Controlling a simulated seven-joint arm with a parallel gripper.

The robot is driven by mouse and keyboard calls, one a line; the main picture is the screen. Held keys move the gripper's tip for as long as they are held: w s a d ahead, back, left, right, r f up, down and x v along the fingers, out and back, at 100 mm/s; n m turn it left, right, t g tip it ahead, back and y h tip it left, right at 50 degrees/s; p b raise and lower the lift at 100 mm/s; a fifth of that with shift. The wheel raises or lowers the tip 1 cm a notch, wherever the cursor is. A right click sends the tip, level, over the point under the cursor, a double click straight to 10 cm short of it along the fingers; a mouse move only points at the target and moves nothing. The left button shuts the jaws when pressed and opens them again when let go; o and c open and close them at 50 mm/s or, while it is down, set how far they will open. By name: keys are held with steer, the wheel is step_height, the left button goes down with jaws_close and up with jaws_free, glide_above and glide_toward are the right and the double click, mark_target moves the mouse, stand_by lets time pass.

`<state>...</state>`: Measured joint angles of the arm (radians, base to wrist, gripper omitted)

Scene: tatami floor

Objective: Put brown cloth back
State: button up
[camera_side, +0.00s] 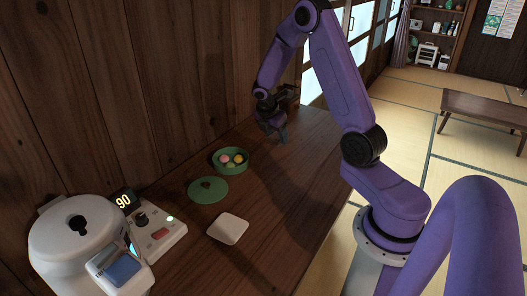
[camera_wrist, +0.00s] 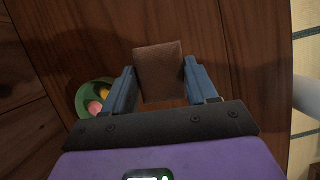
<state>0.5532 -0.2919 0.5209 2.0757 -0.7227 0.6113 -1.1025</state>
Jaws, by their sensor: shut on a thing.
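The brown cloth (camera_wrist: 158,72) shows in the wrist view as a small, roughly square brown piece between the two blue-grey fingers of my gripper (camera_wrist: 162,84). My gripper is shut on it. In the side view my gripper (camera_side: 275,133) is low over the far end of the wooden counter, beyond the green bowl. I cannot make out the cloth clearly there, nor tell whether it touches the counter.
A green bowl (camera_side: 219,166) with several coloured balls stands on the counter (camera_side: 288,205), its green lid (camera_side: 208,190) nearby. A white square dish (camera_side: 228,229), a control panel (camera_side: 160,231) and a white cooker (camera_side: 75,245) are nearer. A wooden wall (camera_side: 110,90) bounds the left.

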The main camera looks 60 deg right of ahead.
steer(key=shift+s+d+r+n+t, duration=0.2)
steer(key=shift+d+n, duration=0.1)
steer(key=shift+d, duration=0.2)
steer(key=shift+s+d+r+n+t, duration=0.15)
steer(key=shift+d+n, duration=0.15)
steer(key=shift+d, duration=0.2)
steer(key=shift+w+d+f, duration=0.1)
steer(key=shift+w+d, duration=0.15)
steer(key=w+d+f, duration=0.4)
steer(key=w, duration=0.3)
glide_above(265, 148)
steer(key=a, duration=0.2)
steer(key=f, duration=0.5)
steer(key=shift+s, duration=0.3)
steer(key=shift+w+d+f, duration=0.2)
steer(key=shift+w+f, duration=0.05)
steer(key=shift+f, duration=1.6)
steer(key=shift+f, duration=0.2)
steer(key=o, duration=1)
